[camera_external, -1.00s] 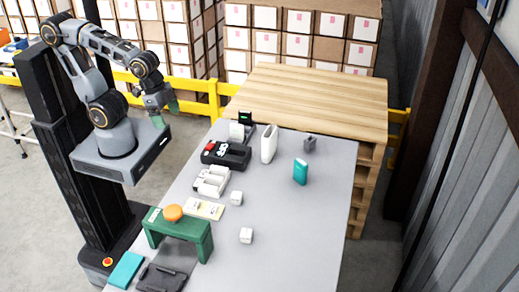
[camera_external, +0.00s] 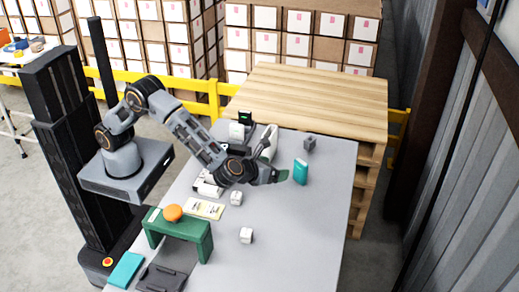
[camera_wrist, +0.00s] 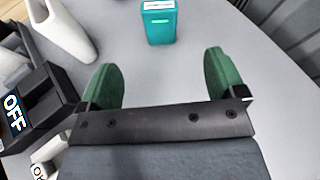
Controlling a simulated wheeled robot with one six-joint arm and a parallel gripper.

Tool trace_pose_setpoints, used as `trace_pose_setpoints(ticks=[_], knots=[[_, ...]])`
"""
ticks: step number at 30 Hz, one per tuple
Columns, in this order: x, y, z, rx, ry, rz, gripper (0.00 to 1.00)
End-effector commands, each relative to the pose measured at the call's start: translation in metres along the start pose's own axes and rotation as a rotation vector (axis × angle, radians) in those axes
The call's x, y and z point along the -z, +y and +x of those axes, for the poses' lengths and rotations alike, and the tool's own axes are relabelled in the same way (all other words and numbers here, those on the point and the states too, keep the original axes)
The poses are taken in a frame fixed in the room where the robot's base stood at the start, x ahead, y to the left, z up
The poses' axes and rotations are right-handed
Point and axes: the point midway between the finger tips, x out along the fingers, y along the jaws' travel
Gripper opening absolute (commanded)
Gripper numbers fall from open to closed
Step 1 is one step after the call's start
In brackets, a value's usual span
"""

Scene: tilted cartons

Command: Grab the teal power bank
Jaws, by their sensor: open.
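The teal power bank (camera_external: 300,172) stands upright on the grey table, right of my gripper in the external view. In the wrist view the teal power bank (camera_wrist: 159,24) is at the top centre, with a pale top face and a small light mark on its front. My gripper (camera_external: 284,176) is low over the table, just left of it. In the wrist view my gripper (camera_wrist: 158,78) has its two green fingers spread apart with nothing between them. The power bank lies beyond the fingertips, apart from them, roughly in line with the gap.
Another teal item (camera_external: 126,270) lies flat at the table's near left, by a green stand (camera_external: 180,231) with an orange object on top. A white upright object (camera_wrist: 62,28) and a black OFF-marked item (camera_wrist: 28,112) are left of my gripper. The table's right side is clear.

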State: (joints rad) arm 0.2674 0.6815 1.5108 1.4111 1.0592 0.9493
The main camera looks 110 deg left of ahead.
Motion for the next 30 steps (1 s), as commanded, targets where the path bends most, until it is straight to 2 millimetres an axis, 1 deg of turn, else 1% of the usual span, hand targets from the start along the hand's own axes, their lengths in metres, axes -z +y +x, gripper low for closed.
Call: trace_pose_setpoints(ticks=[2, 5, 12, 15, 18, 26, 30], knots=[[-0.002, 0.000, 0.001, 0.005, -0.019, 0.070, 0.89], [-0.002, 0.001, 0.009, 0.000, -0.019, 0.110, 0.89], [-0.002, 0.001, 0.051, -0.003, -0.017, 0.118, 0.89], [-0.003, 0.001, 0.067, -0.002, -0.017, 0.118, 0.89], [-0.003, 0.001, 0.078, -0.001, -0.017, 0.117, 0.89], [-0.003, 0.001, 0.092, -0.001, -0.017, 0.116, 0.89], [-0.004, 0.001, 0.111, -0.002, -0.016, 0.115, 0.89]])
